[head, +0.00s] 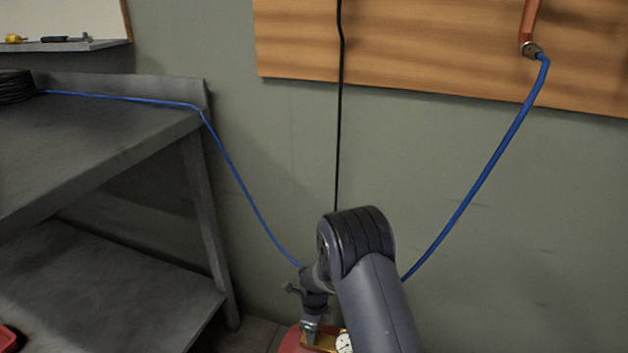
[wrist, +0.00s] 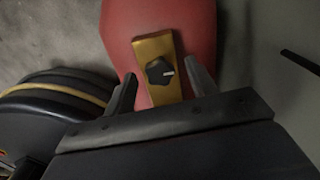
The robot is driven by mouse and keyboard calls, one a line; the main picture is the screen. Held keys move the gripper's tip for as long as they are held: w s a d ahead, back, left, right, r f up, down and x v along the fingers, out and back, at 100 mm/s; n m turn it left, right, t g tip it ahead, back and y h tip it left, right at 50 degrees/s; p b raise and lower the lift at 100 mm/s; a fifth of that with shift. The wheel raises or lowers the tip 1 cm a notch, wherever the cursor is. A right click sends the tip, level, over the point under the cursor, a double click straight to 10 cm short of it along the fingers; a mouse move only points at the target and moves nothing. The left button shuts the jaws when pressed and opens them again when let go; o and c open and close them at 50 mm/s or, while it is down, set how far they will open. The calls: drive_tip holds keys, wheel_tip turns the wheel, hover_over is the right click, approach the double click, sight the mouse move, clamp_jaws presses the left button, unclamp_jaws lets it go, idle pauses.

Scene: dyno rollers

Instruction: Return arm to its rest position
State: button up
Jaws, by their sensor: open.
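My arm (head: 370,280) reaches up into the middle of the head view and bends down at its black joint. My gripper (wrist: 160,74) is open and empty in the wrist view, with one finger on each side of a black knob (wrist: 158,70). The knob sits on a yellow plate (wrist: 153,47) on a rounded red body (wrist: 120,25). In the head view the red body (head: 291,341) shows only at the bottom edge, partly behind my arm. I cannot tell whether the fingers touch the plate.
A grey metal bench (head: 90,140) with a lower shelf stands at left. A blue hose runs from the bench (head: 240,185) behind my arm and up to a copper pipe (head: 530,20) on a wooden panel (head: 440,60). A black cable (head: 340,120) hangs on the wall. A round dial (head: 344,342) shows beside my arm.

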drive_tip(key=n, duration=1.1)
drive_tip(key=shift+n+b, duration=0.35)
drive_tip(key=shift+n, duration=0.05)
drive_tip(key=n, duration=0.6)
drive_tip(key=shift+b, duration=0.35)
drive_tip(key=n, duration=0.5)
drive_tip(key=shift+b, duration=0.4)
drive_tip(key=shift+r+n, duration=0.1)
drive_tip(key=shift+n, duration=0.2)
